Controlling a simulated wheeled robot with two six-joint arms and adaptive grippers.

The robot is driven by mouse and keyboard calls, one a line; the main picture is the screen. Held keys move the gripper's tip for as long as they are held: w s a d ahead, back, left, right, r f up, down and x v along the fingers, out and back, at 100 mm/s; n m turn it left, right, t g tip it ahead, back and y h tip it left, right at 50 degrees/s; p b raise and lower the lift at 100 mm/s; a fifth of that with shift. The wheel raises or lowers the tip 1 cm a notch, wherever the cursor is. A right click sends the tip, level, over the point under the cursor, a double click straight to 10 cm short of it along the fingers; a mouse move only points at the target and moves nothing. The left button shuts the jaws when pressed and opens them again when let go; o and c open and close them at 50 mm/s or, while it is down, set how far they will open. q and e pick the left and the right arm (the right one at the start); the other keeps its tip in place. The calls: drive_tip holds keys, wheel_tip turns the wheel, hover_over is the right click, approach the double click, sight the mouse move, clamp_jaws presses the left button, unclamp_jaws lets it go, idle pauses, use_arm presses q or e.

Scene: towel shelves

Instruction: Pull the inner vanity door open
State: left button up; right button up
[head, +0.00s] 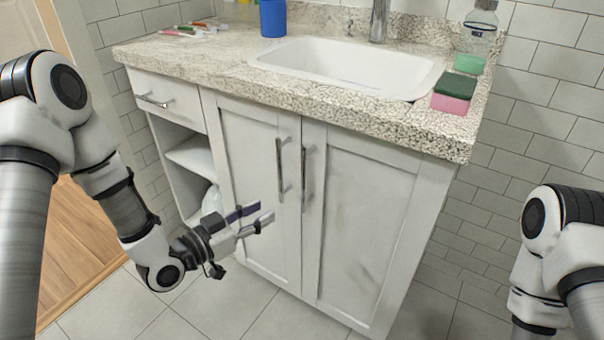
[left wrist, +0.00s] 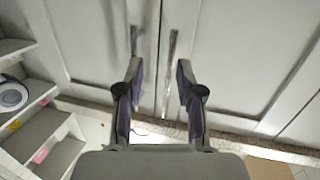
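The vanity has two white panel doors side by side, the left door (head: 258,150) and the right door (head: 365,220). Both look shut. Each has an upright metal bar handle by the middle seam, the left handle (head: 282,168) and the right handle (head: 306,175). I cannot tell which door is called inner. My left gripper (head: 262,215) is open and empty in front of the left door, low and left of the handles. In the left wrist view its fingers (left wrist: 158,70) are apart, with one handle (left wrist: 170,65) showing between them; no contact shows. My right gripper is out of view.
Open shelves (head: 190,158) under a drawer (head: 163,100) stand left of the doors. The granite counter (head: 400,122) overhangs the doors, with a sink (head: 345,65), sponge (head: 453,93), bottle (head: 477,40) and blue cup (head: 272,18). The tiled floor (head: 215,305) in front is clear.

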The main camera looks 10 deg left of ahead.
use_arm(q)
drive_tip(key=t, duration=0.1)
approach(279, 174)
drive_tip(key=x, duration=0.3)
drive_tip(key=b+x, duration=0.1)
drive_tip(key=x, duration=0.6)
drive_tip(key=shift+w, duration=0.35)
clamp_jaws()
